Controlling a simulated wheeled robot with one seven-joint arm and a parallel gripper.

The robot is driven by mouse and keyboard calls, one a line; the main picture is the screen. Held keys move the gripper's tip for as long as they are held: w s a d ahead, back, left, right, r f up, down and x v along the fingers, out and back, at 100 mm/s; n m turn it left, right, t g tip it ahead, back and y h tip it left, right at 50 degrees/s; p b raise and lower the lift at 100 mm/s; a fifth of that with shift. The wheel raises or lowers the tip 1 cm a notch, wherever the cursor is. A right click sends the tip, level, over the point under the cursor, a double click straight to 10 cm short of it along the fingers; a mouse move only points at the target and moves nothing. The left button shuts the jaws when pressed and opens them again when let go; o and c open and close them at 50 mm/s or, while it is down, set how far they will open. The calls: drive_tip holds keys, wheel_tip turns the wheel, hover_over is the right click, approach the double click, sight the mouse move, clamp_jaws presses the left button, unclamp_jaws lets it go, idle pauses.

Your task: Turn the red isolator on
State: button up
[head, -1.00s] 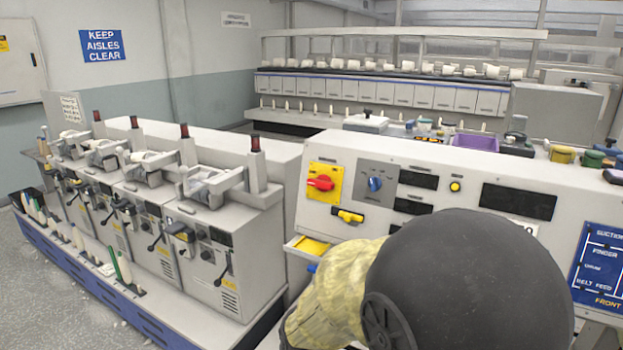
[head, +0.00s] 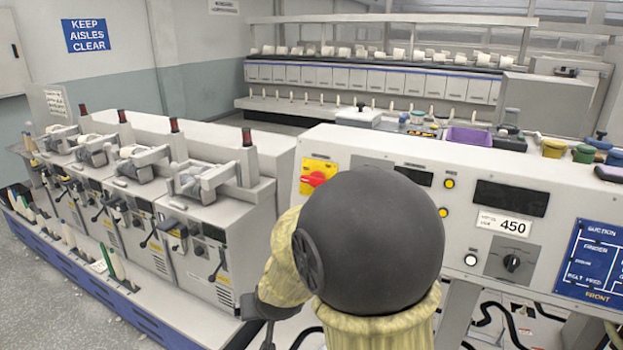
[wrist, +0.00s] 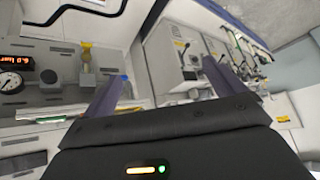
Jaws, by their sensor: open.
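The red isolator (head: 315,179) is a red rotary handle on a yellow plate, on the sloped front panel of the white machine (head: 375,142). My dark rounded arm joint covers the panel just right of it and hides the lower part of the yellow plate. My gripper is hidden behind my arm in the head view. In the wrist view my gripper (wrist: 112,97) is open, its two dark fingers apart with nothing between them. The isolator cannot be made out in the wrist view.
A row of grey winding units (head: 210,225) stands at left on a blue-edged base. A black knob (head: 512,262) and a "450" label (head: 504,224) are on the panel at right. A purple tray (head: 468,137) and tubs sit on top. Cables hang below the panel.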

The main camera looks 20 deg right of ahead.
drive_tip(key=w+d+r+m+t+h+p, duration=0.35)
drive_tip(key=w+r+t+h, duration=0.2)
drive_tip(key=w+r, duration=0.55)
drive_tip(key=w+d+r+m+g+h+p, duration=0.1)
drive_tip(key=d+r+m+h, duration=0.3)
drive_tip(key=h, duration=0.4)
drive_tip(key=shift+w+d+m+g+p, duration=0.15)
drive_tip(key=shift+w+m+g+p, duration=0.2)
drive_tip(key=shift+w+g+p, duration=0.1)
drive_tip(key=shift+d+h, duration=0.1)
drive_tip(key=shift+h, duration=0.15)
drive_tip(key=p+x, duration=0.6)
drive_tip(key=x, duration=1.1)
drive_tip(key=shift+w, duration=0.15)
